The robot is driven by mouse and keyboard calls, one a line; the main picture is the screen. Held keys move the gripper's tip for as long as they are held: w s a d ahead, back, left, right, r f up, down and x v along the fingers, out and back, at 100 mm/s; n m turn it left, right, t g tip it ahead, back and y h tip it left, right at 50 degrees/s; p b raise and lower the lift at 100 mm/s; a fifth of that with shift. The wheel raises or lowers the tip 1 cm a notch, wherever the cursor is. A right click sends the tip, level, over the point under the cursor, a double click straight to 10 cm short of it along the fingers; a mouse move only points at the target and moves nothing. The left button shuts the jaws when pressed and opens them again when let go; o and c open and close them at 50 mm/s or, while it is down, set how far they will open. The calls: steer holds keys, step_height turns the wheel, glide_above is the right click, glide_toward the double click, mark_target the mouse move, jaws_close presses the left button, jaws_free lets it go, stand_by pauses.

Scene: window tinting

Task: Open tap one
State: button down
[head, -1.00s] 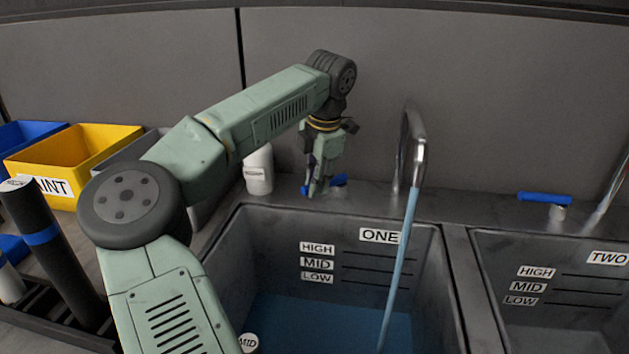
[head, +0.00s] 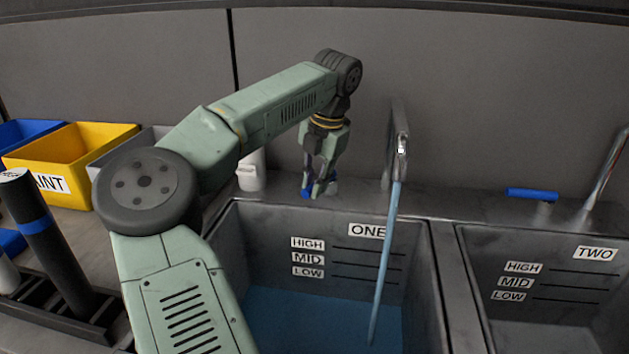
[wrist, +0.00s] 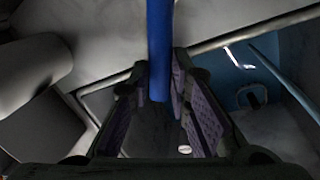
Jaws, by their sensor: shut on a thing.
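Tap one's blue handle (head: 306,194) is on the sink ledge behind basin ONE (head: 430,290). My gripper (head: 319,186) points down at the handle and hides part of it. In the wrist view, the blue handle (wrist: 159,50) runs between the two fingers of my gripper (wrist: 158,108), which is shut on it. The metal spout (head: 399,150) stands to the right of my gripper. A pale blue stream (head: 386,260) runs from it into basin ONE. Blue water (head: 300,318) covers the basin floor, below the LOW label (head: 308,272).
Basin TWO (head: 560,325) is on the right, with its own blue tap handle (head: 532,194). A white bottle (head: 250,175) stands left of my gripper. Yellow (head: 100,150) and grey bins are at the left. A grey wall (head: 480,90) is behind the taps.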

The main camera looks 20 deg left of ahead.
steer(key=c, duration=1.5)
jaws_free()
steer(key=shift+r, duration=0.1)
steer(key=r, duration=0.4)
steer(key=d+r, duration=0.1)
steer(key=r, duration=0.2)
steer(key=d+r, duration=0.1)
steer(key=r, duration=0.3)
steer(key=shift+s+d+r, duration=0.15)
steer(key=shift+s+r, duration=0.15)
steer(key=shift+s, duration=0.05)
